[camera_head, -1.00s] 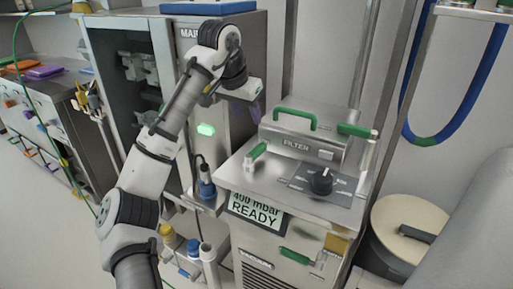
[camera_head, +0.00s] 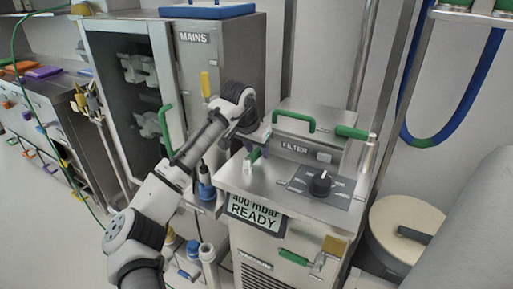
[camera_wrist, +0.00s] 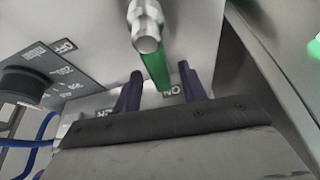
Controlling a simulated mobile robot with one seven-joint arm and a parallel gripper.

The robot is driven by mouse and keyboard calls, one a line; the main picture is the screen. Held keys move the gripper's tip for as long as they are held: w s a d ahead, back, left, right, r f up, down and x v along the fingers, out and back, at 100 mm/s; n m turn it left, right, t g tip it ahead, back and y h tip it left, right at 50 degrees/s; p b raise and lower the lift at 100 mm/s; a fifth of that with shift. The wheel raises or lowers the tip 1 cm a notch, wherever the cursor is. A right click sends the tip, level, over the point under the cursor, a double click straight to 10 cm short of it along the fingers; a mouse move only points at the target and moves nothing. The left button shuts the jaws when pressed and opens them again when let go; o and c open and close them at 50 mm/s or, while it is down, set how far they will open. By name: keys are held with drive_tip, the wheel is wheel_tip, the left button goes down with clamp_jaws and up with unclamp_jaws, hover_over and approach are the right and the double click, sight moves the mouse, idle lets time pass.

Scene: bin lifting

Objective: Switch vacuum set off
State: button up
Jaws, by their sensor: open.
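The vacuum set (camera_head: 290,185) is a metal cabinet whose display (camera_head: 255,213) reads "400 mbar READY". A small green-handled lever (camera_head: 248,165) stands on its top at the left, partly hidden by my gripper (camera_head: 260,149). In the wrist view, the green lever (camera_wrist: 155,68) with its metal end reaches between the two purple fingers of my gripper (camera_wrist: 160,75), which are open. I cannot tell whether they touch it. An "ON" label (camera_wrist: 170,91) shows between the fingers. A black knob (camera_head: 320,183) stands to the right on a grey plate; an "OFF" label (camera_wrist: 65,47) shows on this plate.
A filter box (camera_head: 305,140) with a green handle stands behind the lever. A MAINS cabinet (camera_head: 195,60) with a yellow lever (camera_head: 205,85) is behind my arm. A round lidded drum (camera_head: 400,225) stands at the right. Blue-capped parts (camera_head: 206,188) sit left of the vacuum set.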

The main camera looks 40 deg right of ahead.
clamp_jaws()
